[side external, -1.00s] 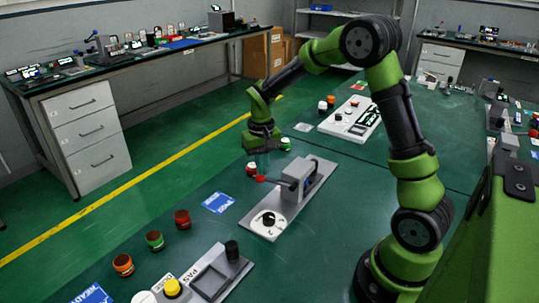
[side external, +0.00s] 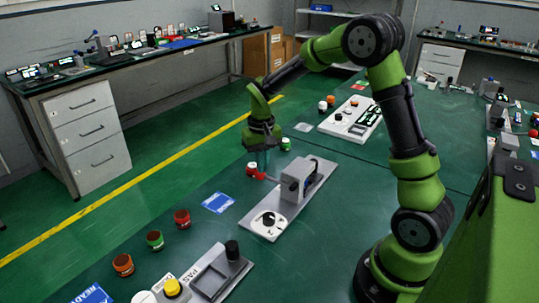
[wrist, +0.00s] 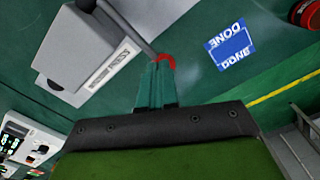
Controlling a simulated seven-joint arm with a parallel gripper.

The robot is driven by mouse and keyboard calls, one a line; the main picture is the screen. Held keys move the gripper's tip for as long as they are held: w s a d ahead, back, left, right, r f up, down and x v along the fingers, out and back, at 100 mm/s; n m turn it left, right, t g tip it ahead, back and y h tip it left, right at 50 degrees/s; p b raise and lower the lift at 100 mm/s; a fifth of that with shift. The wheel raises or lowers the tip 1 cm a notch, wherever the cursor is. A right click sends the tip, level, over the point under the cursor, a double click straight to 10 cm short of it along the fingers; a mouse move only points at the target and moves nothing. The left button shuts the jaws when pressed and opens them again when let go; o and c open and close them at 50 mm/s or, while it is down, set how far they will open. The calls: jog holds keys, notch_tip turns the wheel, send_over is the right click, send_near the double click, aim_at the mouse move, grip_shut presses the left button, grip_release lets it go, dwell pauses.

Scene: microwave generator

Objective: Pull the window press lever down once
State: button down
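The window press (side external: 296,181) is a grey block on a light grey plate, with a lever reaching left to a red knob (side external: 259,175). In the wrist view, the lever (wrist: 128,33) runs from the grey press (wrist: 82,48) to the red knob (wrist: 170,61). My gripper (side external: 263,170) points down at the knob. In the wrist view, my gripper's fingers (wrist: 157,70) lie side by side with no clear gap, and their tips overlap part of the knob. I cannot tell whether the tips touch it.
Bare table lies right of the press.

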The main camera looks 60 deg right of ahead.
notch_tip(320, 180, up, 9)
dwell(0.8)
jog(key=s+a+r+n+t+y, duration=0.1)
jog(key=s+a+r+t, duration=0.2)
jog(key=s+a, duration=0.3)
jog(key=s+a+r+n+t+y, duration=0.1)
jog(key=s+a+r+t, duration=0.2)
jog(key=s+a, duration=0.3)
jog(key=s+t, duration=0.1)
jog(key=s, duration=0.4)
jog(key=shift+s+a, duration=0.15)
jog(key=shift+a, duration=0.1)
